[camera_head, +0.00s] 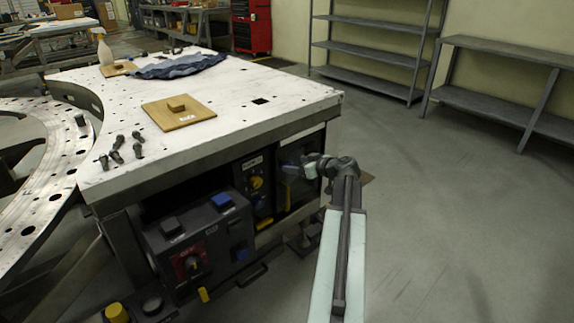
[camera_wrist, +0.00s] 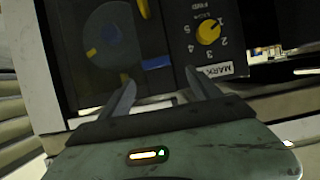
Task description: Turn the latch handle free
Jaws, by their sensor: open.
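My gripper (camera_wrist: 160,88) is open, with its two dark fingers apart and nothing between them. In the wrist view the fingers point at a dark panel (camera_wrist: 85,82) on the front of the cabinet. A blue bar (camera_wrist: 157,63), possibly the latch handle, shows just beyond the gap between the fingertips. Left of it is a round dark disc (camera_wrist: 103,38) with a yellow mark at its lower left. I cannot tell whether a finger touches the bar. In the head view my gripper (camera_head: 304,167) is in front of the right-hand dark panel, hiding part of it.
A yellow knob (camera_wrist: 208,33) with numbers sits to the right of the bar. A control box (camera_head: 195,250) with a red switch plate stands left of my gripper under the white table (camera_head: 240,115). The floor (camera_head: 450,210) on the right is clear.

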